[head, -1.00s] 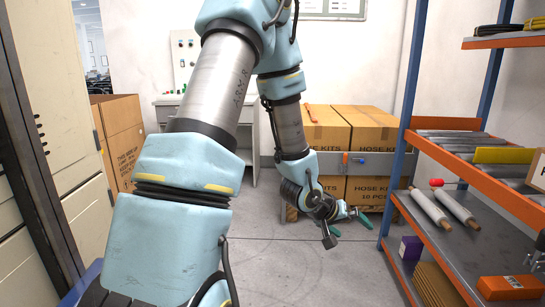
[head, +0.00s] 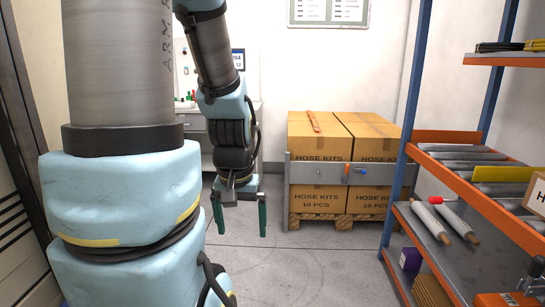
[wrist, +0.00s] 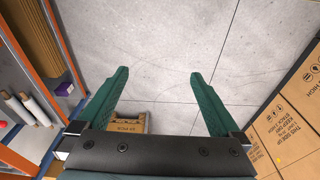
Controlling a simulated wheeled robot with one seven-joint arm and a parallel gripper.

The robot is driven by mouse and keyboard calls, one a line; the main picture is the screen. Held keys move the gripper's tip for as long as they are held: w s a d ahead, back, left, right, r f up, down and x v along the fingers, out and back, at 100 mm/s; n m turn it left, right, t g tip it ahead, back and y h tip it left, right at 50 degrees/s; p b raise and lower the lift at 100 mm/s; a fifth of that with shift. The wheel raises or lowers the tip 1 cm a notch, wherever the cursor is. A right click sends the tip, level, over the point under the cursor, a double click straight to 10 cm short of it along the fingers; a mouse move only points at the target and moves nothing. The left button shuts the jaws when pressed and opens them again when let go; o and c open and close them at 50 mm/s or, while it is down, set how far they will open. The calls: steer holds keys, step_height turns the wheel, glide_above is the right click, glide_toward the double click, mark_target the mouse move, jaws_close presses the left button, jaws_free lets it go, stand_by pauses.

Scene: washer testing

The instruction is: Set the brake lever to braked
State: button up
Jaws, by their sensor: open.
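A small orange handle (head: 347,168) sits on a grey metal rail (head: 318,172) across the front of the stacked boxes. A blue knob (head: 362,170) is just right of it. No label names the brake lever, so I cannot tell for certain that this handle is it. My gripper (head: 241,231) is open and empty, with its green fingers pointing down above the floor. It is left of the rail and apart from it. In the wrist view my gripper (wrist: 158,73) shows a wide gap over bare floor. The handle cannot be made out there.
Hose-kit boxes (head: 320,147) stand on a wooden pallet (head: 305,221), with an orange bar (head: 313,121) on top. An orange and blue shelf rack (head: 465,190) with rollers fills the right side. A desk (head: 197,132) is behind my arm. The middle floor is clear.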

step_height(320, 180, up, 10)
steer(key=p, duration=0.7)
steer(key=shift+f+p, duration=0.15)
steer(key=shift+p, duration=0.25)
